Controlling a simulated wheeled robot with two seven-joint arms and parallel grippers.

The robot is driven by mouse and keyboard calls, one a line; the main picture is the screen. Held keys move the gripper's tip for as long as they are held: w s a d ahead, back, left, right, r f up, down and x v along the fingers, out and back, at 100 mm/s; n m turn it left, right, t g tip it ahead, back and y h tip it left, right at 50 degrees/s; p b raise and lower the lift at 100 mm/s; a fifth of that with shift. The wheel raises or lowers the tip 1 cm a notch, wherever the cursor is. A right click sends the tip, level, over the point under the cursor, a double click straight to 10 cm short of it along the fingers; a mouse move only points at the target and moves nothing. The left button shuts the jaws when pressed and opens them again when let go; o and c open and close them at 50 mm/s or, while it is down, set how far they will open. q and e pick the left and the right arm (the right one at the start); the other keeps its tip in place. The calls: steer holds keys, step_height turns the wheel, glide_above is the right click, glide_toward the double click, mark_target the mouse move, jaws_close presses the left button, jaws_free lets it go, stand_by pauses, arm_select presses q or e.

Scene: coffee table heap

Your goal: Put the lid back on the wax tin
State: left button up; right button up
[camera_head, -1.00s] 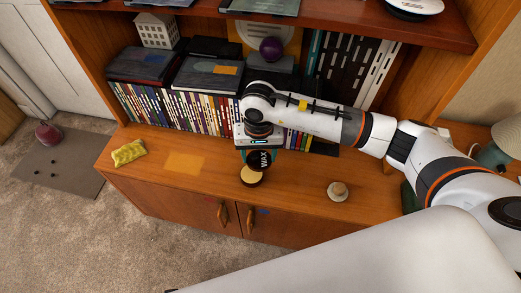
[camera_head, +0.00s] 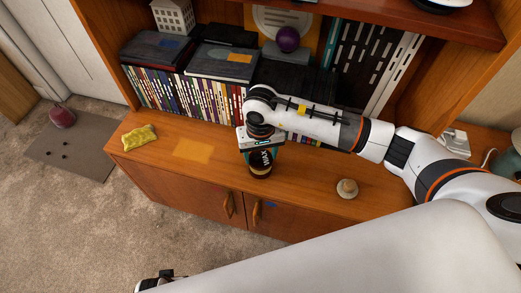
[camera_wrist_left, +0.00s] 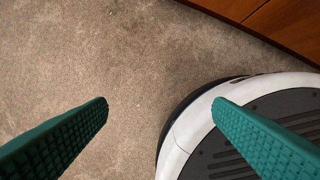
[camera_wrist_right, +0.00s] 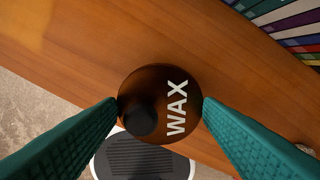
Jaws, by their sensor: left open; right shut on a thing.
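The dark round lid with white WAX lettering (camera_wrist_right: 178,108) is between the fingertips of my right gripper (camera_wrist_right: 160,103), which is shut on it. In the head view the lid (camera_head: 264,157) is directly over the wax tin (camera_head: 260,174), a small dark round tin on the cabinet top. The lid hides most of the pale wax; I cannot tell whether lid and tin touch. In the right wrist view the lid hides the tin. My left gripper (camera_wrist_left: 161,104) is open and empty, above carpet and part of my base.
A yellow crumpled cloth or sponge (camera_head: 139,138) lies at the left of the cabinet top (camera_head: 300,195). A small round pale-topped object (camera_head: 347,187) stands to the right. A row of books (camera_head: 190,92) stands behind. The wood around the tin is mostly clear.

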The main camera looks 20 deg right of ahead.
steer(key=shift+f+b, duration=0.5)
steer(key=shift+f, duration=0.1)
arm_select(q)
step_height(320, 180, up, 8)
steer(key=w+b, duration=0.1)
steer(key=w, duration=0.1)
steer(key=shift+w+f, duration=0.15)
steer(key=shift+f, duration=0.1)
arm_select(e)
steer(key=shift+f, duration=0.55)
arm_select(q)
steer(key=shift+d, duration=0.1)
steer(key=shift+w+r+t, duration=0.1)
steer(key=shift+r+t, duration=0.2)
steer(key=shift+r, duration=0.15)
steer(key=shift+r, duration=0.15)
steer(key=shift+r+b, duration=0.2)
steer(key=shift+b, duration=0.1)
steer(key=shift+r, duration=0.65)
